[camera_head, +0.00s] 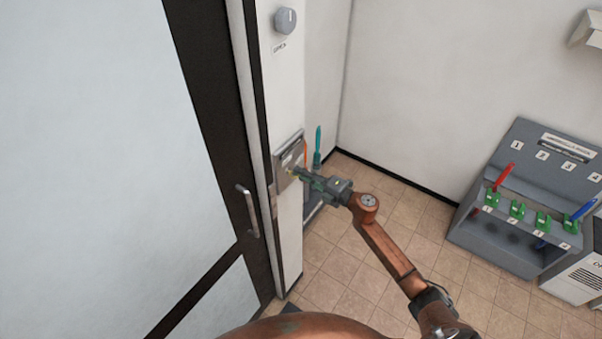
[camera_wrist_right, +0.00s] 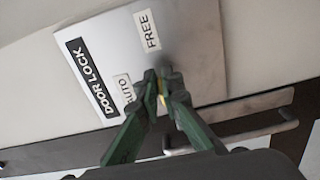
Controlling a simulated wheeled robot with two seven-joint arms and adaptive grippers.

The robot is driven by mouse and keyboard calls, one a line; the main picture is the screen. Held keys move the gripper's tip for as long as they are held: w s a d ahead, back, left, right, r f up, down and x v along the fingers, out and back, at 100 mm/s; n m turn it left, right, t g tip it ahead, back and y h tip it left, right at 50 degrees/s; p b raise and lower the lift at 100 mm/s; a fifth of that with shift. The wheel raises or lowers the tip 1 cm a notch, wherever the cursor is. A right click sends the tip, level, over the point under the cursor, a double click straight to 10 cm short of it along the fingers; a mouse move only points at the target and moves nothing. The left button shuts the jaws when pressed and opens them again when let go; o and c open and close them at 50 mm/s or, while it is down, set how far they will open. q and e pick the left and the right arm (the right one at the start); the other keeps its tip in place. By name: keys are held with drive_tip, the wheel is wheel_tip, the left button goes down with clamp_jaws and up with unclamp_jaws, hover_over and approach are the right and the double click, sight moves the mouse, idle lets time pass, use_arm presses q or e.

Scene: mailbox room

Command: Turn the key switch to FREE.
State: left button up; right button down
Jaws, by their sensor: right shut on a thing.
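The key switch plate (camera_head: 284,157) is a grey metal panel on the white wall post beside the door. In the right wrist view the plate (camera_wrist_right: 197,28) shows a black DOOR LOCK label, an AUTO label (camera_wrist_right: 123,89) and a FREE label (camera_wrist_right: 147,30). My right gripper (camera_head: 295,173) is at the plate, with green fingers. In the wrist view its fingertips (camera_wrist_right: 163,77) are shut together just beside AUTO and below FREE. They hold something small at the switch, mostly hidden, with a bit of yellow showing between the fingers. The key's angle cannot be told. My left gripper is not in view.
The door's bar handle (camera_head: 249,211) is left of the plate. A round grey knob (camera_head: 286,20) is above it. A teal upright item (camera_head: 317,146) stands behind the post. A grey numbered rack (camera_head: 514,235) with green clips stands at right. Tiled floor between is clear.

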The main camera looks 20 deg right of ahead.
drive_tip(key=c, duration=2.1)
unclamp_jaws()
drive_tip(key=shift+d, duration=0.15)
drive_tip(key=v, duration=1.2)
